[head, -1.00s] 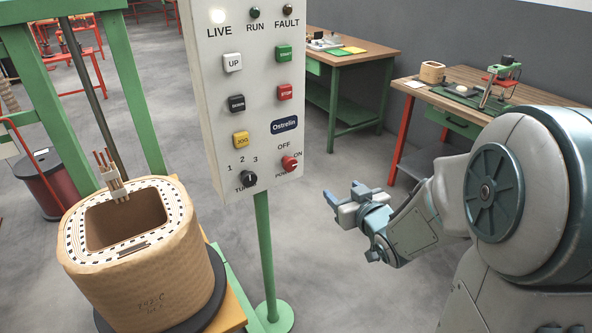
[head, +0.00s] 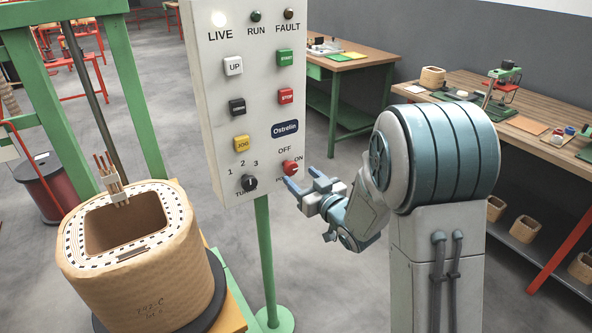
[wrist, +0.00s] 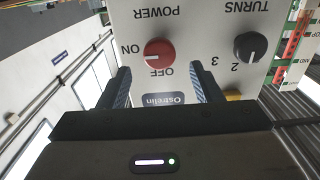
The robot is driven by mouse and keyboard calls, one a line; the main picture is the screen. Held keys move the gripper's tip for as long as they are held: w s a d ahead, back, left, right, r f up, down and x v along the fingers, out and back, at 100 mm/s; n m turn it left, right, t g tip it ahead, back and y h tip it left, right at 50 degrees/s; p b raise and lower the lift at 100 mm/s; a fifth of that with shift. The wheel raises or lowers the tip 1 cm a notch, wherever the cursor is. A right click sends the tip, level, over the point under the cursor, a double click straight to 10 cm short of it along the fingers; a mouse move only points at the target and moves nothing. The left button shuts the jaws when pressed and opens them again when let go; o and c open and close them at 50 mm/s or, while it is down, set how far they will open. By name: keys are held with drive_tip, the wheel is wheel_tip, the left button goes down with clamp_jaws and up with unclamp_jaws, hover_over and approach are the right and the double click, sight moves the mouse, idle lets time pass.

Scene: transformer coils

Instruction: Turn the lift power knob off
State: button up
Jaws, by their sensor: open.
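The red power knob (head: 290,168) is at the lower right of the white control panel (head: 215,130), with OFF printed above it and ON to its right. In the wrist view, which is upside down, the red knob (wrist: 158,53) has its white mark toward ON. My gripper (head: 300,178) is open and empty, just in front of the panel near the knob. In the wrist view its two fingers (wrist: 159,72) are apart, with the knob beyond and between their tips. I see no contact.
The black turns knob (head: 249,183) is left of the power knob. Up, stop, start and jog buttons are above, and the LIVE lamp (head: 218,19) is lit. A wound coil (head: 140,265) stands at the lower left. A workbench (head: 465,90) is at the right.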

sight(292, 169)
drive_tip(key=shift+x, duration=1.9)
drive_tip(key=c, duration=1)
